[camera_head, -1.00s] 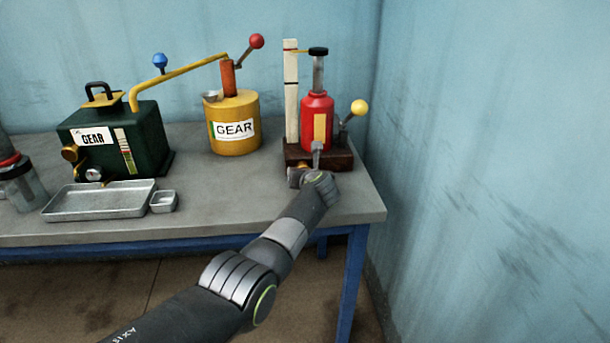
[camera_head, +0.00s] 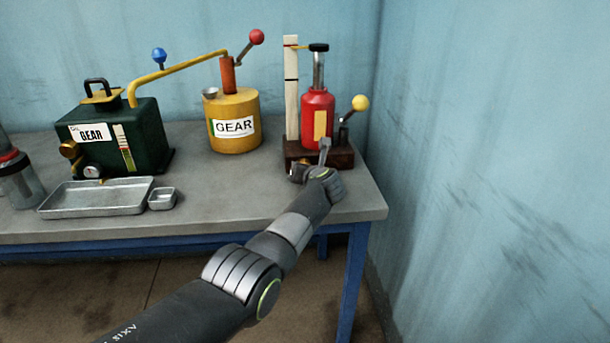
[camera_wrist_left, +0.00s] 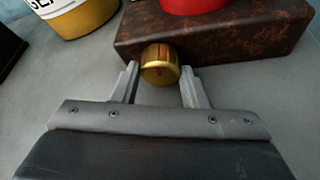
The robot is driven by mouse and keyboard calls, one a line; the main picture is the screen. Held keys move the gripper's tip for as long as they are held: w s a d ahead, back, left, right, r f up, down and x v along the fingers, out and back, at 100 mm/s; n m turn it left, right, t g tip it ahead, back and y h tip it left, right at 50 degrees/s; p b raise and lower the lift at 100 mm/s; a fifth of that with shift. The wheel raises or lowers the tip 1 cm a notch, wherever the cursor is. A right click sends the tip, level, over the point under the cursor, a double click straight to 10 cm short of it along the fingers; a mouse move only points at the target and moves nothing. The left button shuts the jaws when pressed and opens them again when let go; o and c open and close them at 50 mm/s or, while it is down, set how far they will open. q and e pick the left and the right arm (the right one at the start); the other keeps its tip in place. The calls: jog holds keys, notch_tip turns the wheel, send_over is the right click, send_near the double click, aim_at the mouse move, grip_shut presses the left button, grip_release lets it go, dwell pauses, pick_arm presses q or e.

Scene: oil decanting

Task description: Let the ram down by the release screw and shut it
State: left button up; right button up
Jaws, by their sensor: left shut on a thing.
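The red jack (camera_head: 317,107) stands upright on a dark brown block (camera_head: 341,160) at the right end of the table. Its silver ram (camera_head: 319,70) sticks up high under a black cap (camera_head: 319,47). A pointer beside the cap meets a pale upright scale (camera_head: 291,90) near its top. The release screw, a brass knob (camera_wrist_left: 160,66) with a red mark, sits on the block's front face. My left gripper (camera_head: 311,165) is shut on the knob, one finger on each side in the left wrist view (camera_wrist_left: 160,78). My right gripper is not in view.
A yellow-knobbed lever (camera_head: 359,104) rises right of the jack, near the blue wall. A yellow GEAR can (camera_head: 234,124), a green GEAR tank (camera_head: 115,138), a metal tray (camera_head: 97,197) and a small dish (camera_head: 161,199) stand to the left. Bare tabletop lies between.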

pick_arm(q)
jog(key=shift+m+y+b, duration=0.4)
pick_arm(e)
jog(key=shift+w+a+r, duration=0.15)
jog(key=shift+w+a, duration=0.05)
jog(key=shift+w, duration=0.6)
pick_arm(q)
jog(key=o, duration=1)
jog(key=shift+c, duration=0.2)
jog(key=shift+d, duration=0.1)
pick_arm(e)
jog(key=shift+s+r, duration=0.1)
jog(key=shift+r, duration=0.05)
